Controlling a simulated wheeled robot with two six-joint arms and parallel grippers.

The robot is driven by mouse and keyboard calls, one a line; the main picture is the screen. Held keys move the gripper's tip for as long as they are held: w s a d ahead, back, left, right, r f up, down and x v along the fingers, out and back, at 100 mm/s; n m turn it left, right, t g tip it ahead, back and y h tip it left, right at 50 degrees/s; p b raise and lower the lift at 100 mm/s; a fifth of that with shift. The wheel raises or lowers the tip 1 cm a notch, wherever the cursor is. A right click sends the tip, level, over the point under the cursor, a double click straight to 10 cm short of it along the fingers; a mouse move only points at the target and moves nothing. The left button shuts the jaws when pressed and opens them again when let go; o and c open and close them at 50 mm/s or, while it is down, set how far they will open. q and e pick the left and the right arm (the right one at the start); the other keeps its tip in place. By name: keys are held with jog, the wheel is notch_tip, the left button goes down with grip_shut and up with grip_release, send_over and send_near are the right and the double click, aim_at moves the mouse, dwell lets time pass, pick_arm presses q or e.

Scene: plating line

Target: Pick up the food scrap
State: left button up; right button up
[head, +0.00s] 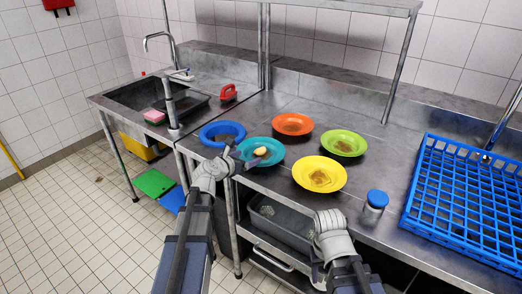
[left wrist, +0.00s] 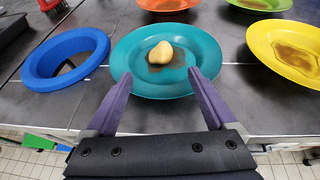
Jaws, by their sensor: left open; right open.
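The food scrap (left wrist: 161,53) is a small pale-yellow lump on a teal plate (left wrist: 131,84), beside a brown stain. In the head view the scrap (head: 261,151) sits near the middle of the teal plate (head: 276,158). My left gripper (left wrist: 162,80) is open, with its purple fingers at the plate's near side and the scrap beyond and between the tips. In the head view the left gripper (head: 241,158) is at the plate's left edge. My right gripper (head: 318,278) is open and empty, low in front of the counter.
Orange (head: 293,124), green (head: 343,143) and yellow (head: 319,174) plates with brown stains stand close by. A blue ring (head: 222,126) lies left of the teal plate. A blue-lidded jar (head: 374,203) and blue rack (head: 468,197) stand right; a sink (head: 150,97) is left.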

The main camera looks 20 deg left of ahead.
aim_at(257, 152)
pick_arm(q)
jog(key=shift+b+x, duration=0.5)
jog(key=shift+x, duration=0.75)
jog(key=shift+b+x, duration=0.8)
jog(key=shift+x, duration=1.95)
jog(key=shift+r, duration=0.2)
jog(key=shift+c, duration=0.6)
grip_shut()
notch_tip(257, 152, up, 10)
jog(key=p, duration=1)
